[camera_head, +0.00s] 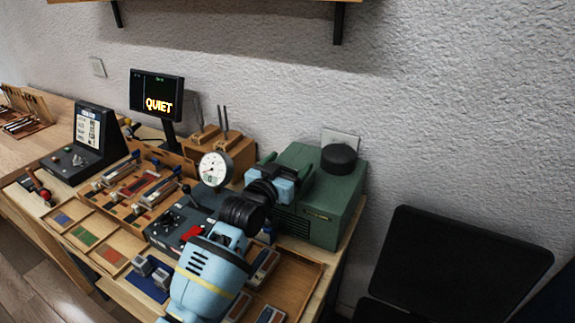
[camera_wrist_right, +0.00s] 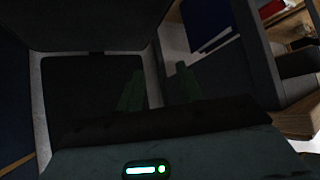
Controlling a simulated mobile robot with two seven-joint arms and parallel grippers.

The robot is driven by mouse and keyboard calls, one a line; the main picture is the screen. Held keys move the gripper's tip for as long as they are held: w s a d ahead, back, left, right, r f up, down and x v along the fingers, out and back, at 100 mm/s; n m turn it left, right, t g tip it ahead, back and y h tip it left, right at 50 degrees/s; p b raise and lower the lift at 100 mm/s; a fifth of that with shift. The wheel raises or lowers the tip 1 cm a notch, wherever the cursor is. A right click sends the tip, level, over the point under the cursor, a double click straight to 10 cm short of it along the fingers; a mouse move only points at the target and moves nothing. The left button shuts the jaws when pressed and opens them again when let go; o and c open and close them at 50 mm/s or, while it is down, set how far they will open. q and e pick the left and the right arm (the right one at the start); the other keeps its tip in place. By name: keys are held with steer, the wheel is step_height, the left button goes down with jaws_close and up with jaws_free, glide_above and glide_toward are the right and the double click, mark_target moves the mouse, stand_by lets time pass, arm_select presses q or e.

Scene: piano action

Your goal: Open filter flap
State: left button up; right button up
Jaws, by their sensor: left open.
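A green boxy unit (camera_head: 335,200) with a slatted vent and a round black cap (camera_head: 339,157) stands at the table's back right corner, against the wall. I cannot make out a separate filter flap on it. My left gripper (camera_head: 302,172) is open at the unit's upper left side; my light blue and black arm covers part of the unit's front. I cannot tell whether the fingers touch it. In the right wrist view, my right gripper (camera_wrist_right: 160,90) shows two dark green fingers apart, with nothing seen between them. The right gripper is out of the head view.
A round white dial gauge (camera_head: 213,169) stands left of my left gripper, near a dark machine (camera_head: 178,222) with a red part. A monitor (camera_head: 157,95) reads QUIET. Wooden trays cover the table's left. A black chair (camera_head: 455,265) stands right of the table.

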arm_select(q)
steer(key=shift+c, duration=0.5)
arm_select(e)
steer(key=shift+r, duration=0.1)
arm_select(q)
steer(key=c, duration=1)
steer(key=shift+w+d+r+g+p, duration=0.1)
steer(key=shift+w+r+g+p, duration=0.15)
steer(key=shift+r+g+p, duration=0.45)
steer(key=shift+w+d+r+g+y, duration=0.1)
steer(key=shift+w+g+y, duration=0.2)
steer(key=shift+g+y, duration=0.3)
steer(key=g, duration=0.1)
steer(key=w+g, duration=0.1)
steer(key=g+y, duration=0.1)
steer(key=shift+w+d+r+g, duration=0.15)
steer(key=shift+d+r+g, duration=0.15)
steer(key=shift+r, duration=0.1)
arm_select(e)
steer(key=shift+w+d+r+t, duration=0.15)
steer(key=shift+w+r+t, duration=0.15)
steer(key=shift+w+r, duration=0.55)
arm_select(q)
steer(key=shift+w, duration=0.1)
